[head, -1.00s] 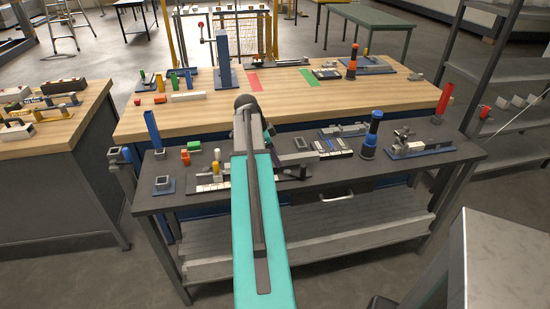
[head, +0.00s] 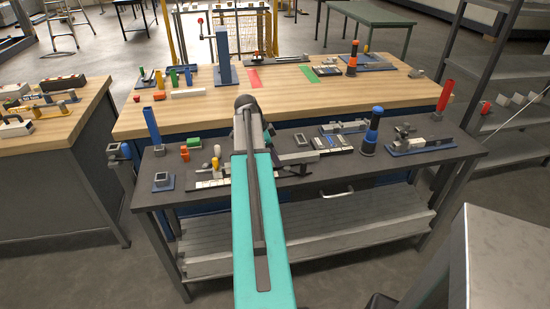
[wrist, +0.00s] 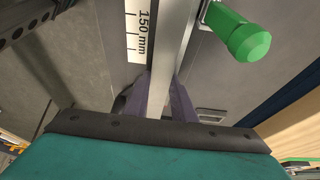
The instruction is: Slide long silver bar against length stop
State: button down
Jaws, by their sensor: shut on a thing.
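The long silver bar (wrist: 171,45) runs from the top of the wrist view down between my fingers. My gripper (wrist: 170,98) is shut on it, with one dark purple finger along each side. A white scale marked 150 mm (wrist: 138,30) lies just left of the bar. A green knob (wrist: 247,42) stands right of the bar, on a grey fitting. In the head view my arm hides the gripper and most of the bar. I cannot make out the length stop or whether the bar touches it.
The dark bench (head: 350,188) carries a blue and black post (head: 371,130), a blue-based fixture (head: 418,148), a small square socket (head: 162,181) and small coloured pegs and blocks. A wooden bench (head: 200,116) stands behind, and another bench is at left.

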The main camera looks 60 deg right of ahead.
jog(key=shift+w+a, duration=0.45)
jog(key=shift+w, duration=0.1)
dwell(0.9)
jog(key=c, duration=0.8)
grip_release()
jog(key=shift+c, duration=0.2)
jog(key=shift+r, duration=0.15)
jog(key=shift+r+p, duration=1.85)
jog(key=shift+r, duration=1.55)
